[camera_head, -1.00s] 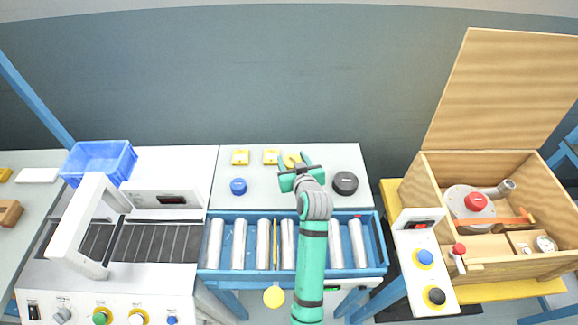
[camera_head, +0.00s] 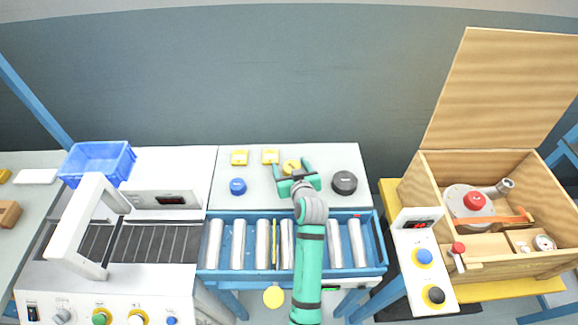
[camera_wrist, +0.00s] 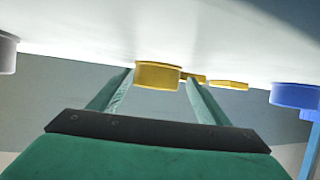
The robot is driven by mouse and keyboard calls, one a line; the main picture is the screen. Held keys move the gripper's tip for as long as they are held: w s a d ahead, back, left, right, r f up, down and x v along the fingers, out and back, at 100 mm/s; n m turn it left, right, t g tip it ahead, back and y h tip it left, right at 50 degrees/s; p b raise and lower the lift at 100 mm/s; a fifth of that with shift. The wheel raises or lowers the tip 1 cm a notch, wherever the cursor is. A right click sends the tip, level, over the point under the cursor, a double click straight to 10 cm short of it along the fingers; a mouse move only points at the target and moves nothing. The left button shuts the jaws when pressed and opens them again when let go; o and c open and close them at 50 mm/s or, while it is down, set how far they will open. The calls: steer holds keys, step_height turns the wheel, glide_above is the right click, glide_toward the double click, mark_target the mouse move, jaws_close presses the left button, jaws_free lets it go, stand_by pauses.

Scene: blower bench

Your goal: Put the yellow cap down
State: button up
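The yellow cap (camera_head: 291,166) is a short round disc resting on the pale table top (camera_head: 330,155), towards its back. In the wrist view the yellow cap (camera_wrist: 158,76) sits at the far end of my fingers, centred between the tips. My gripper (camera_head: 291,170) is low over the table with its two green fingers spread apart. In the wrist view, where the table surface is at the top, my gripper (camera_wrist: 160,82) is open with nothing clamped, and the cap appears just beyond the fingertips.
A black round cap (camera_head: 344,182) stands close to the right of my gripper. A roller conveyor (camera_head: 215,262) runs in front. An open wooden box (camera_head: 450,270) is at right.

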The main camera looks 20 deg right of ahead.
steer(key=shift+a, duration=0.1)
steer(key=shift+s+r, duration=0.1)
steer(key=shift+r, duration=0.1)
steer(key=v, duration=1.1)
steer(key=shift+s, duration=0.25)
